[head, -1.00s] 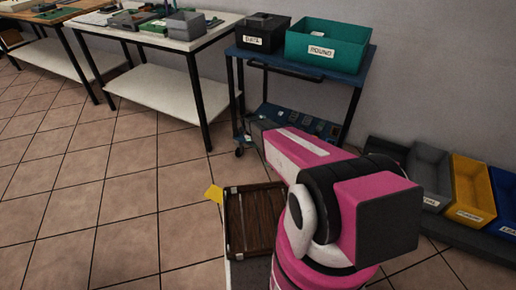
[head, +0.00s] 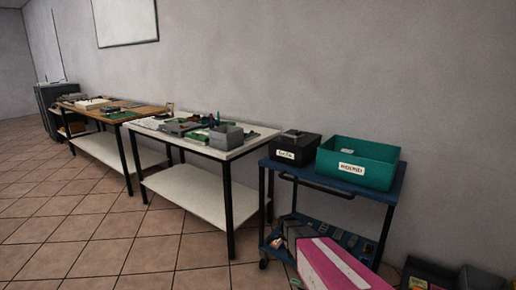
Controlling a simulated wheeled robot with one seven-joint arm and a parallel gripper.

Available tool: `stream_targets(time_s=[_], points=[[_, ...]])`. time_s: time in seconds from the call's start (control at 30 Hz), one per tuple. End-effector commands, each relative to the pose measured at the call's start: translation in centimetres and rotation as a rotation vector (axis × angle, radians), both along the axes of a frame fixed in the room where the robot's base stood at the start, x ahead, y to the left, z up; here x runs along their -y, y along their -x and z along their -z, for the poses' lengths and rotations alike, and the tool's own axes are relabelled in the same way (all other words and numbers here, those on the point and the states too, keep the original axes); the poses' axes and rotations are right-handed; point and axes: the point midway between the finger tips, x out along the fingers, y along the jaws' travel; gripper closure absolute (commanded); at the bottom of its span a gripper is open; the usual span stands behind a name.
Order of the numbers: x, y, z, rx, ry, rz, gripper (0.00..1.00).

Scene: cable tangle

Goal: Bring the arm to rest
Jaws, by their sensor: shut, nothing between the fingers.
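My arm shows only as a pink and white link (head: 335,264) at the bottom, right of centre, in front of the lower part of the blue cart. My gripper is not in the head view, so its fingers cannot be seen. No cable held by the arm is visible.
A blue cart (head: 283,170) carries a black bin (head: 285,156) and a green bin labelled ROUND (head: 375,177). A white table (head: 258,139) with grey parts stands left of it, and a wooden-topped table (head: 85,110) beyond. The tiled floor (head: 110,240) at left is clear.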

Motion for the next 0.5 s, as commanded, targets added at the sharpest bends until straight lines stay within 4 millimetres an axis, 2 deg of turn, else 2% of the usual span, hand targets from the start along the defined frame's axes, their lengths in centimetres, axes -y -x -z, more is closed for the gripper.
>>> stream_targets(time_s=[0.03, 0.1, 0.5], points=[[0.4, 2.0, -2.0, -0.004, -0.023, -0.087, 1.00], [0.8, 3.5, -3.9, -0.011, -0.053, -0.219, 1.00], [2.3, 12.9, -13.7, -0.012, -0.184, -0.984, 1.00]])
